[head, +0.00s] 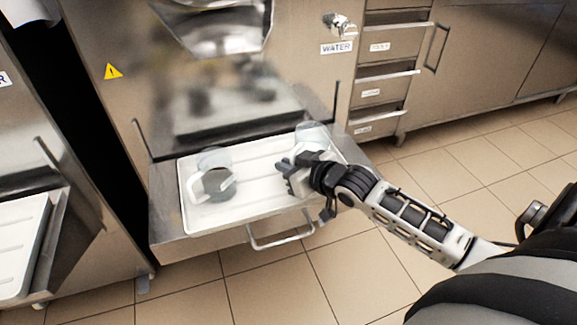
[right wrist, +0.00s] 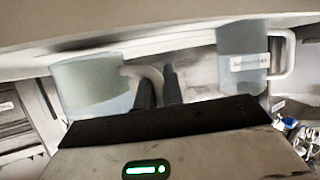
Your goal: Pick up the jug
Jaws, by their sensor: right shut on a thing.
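Two translucent jugs with white handles stand on the white tray. One jug (head: 215,183) is at the tray's left, and it looks grey inside. The other jug (head: 312,133) is at the back right, partly hidden behind my right gripper (head: 284,174). In the right wrist view, my right gripper (right wrist: 158,86) is shut on the handle of the nearer jug (right wrist: 92,85), which looks pale green. The other jug there (right wrist: 242,60) has a label and stands apart to the right. I cannot tell whether the held jug touches the tray. My left gripper is not in view.
The white tray (head: 245,207) lies on a steel shelf (head: 165,215) with a bar handle (head: 280,240) in front. A steel spout (head: 215,30) hangs above. Drawers (head: 385,88) stand at the right. The tiled floor (head: 355,265) in front is clear.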

